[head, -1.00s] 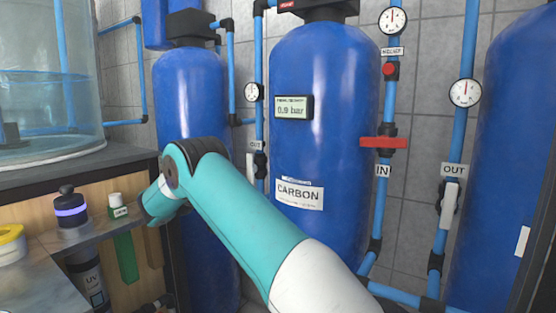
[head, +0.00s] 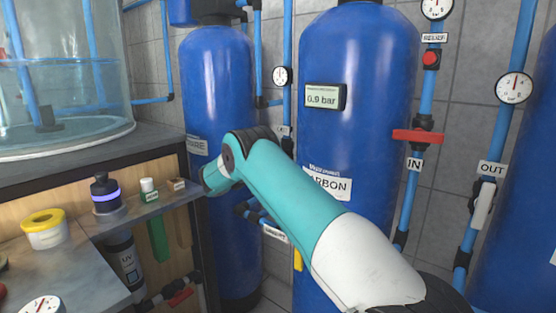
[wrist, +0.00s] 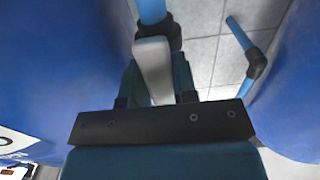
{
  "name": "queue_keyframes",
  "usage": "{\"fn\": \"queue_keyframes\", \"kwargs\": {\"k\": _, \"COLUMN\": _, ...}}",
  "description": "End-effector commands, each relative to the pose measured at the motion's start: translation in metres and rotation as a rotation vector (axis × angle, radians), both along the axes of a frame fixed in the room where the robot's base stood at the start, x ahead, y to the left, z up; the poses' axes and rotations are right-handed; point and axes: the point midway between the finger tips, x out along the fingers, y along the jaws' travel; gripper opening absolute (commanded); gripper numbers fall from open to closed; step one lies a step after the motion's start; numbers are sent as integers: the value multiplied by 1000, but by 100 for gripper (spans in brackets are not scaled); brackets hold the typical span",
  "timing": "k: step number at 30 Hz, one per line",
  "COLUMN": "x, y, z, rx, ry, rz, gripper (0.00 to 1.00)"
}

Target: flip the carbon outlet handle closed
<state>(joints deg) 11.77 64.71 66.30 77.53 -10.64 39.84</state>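The blue carbon tank (head: 360,80) stands in the middle of the head view, its label (head: 328,184) partly covered by my arm. To its right, a white handle (head: 485,205) lies roughly along the pipe under an OUT label (head: 491,169). Another OUT label (head: 283,131), left of the tank, is partly visible; its valve is hidden behind my arm. My gripper is hidden in the head view. In the wrist view my gripper (wrist: 158,80) is open around a pale handle (wrist: 154,70) on a blue pipe. Which outlet this is and whether the fingers touch it, I cannot tell.
A red handle (head: 418,136) sits crosswise at the IN pipe. Blue tanks stand on both sides of the carbon tank. A counter (head: 60,270) with a yellow-lidded tub (head: 44,230) and bottles is at the left, below a clear water tank (head: 60,80).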

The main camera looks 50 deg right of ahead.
Motion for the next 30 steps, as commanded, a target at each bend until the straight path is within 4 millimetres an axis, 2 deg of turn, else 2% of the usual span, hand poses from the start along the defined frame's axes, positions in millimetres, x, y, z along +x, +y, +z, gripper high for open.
{"fn": "queue_keyframes", "kwargs": {"k": 1, "x": 0, "y": 0, "z": 0, "rx": 0, "ry": 0, "rz": 0, "gripper": 13}}
{"fn": "queue_keyframes", "kwargs": {"k": 3, "x": 0, "y": 0, "z": 0, "rx": 0, "ry": 0, "rz": 0, "gripper": 3}}
{"fn": "queue_keyframes", "kwargs": {"k": 14, "x": 1, "y": -1, "z": -4, "rx": 4, "ry": -57, "rz": -1, "gripper": 3}}
{"fn": "queue_keyframes", "kwargs": {"k": 20, "x": 2, "y": -1, "z": -8, "rx": 11, "ry": -182, "rz": -1, "gripper": 3}}
{"fn": "queue_keyframes", "kwargs": {"k": 30, "x": 6, "y": -1, "z": -8, "rx": 37, "ry": -496, "rz": -1, "gripper": 3}}
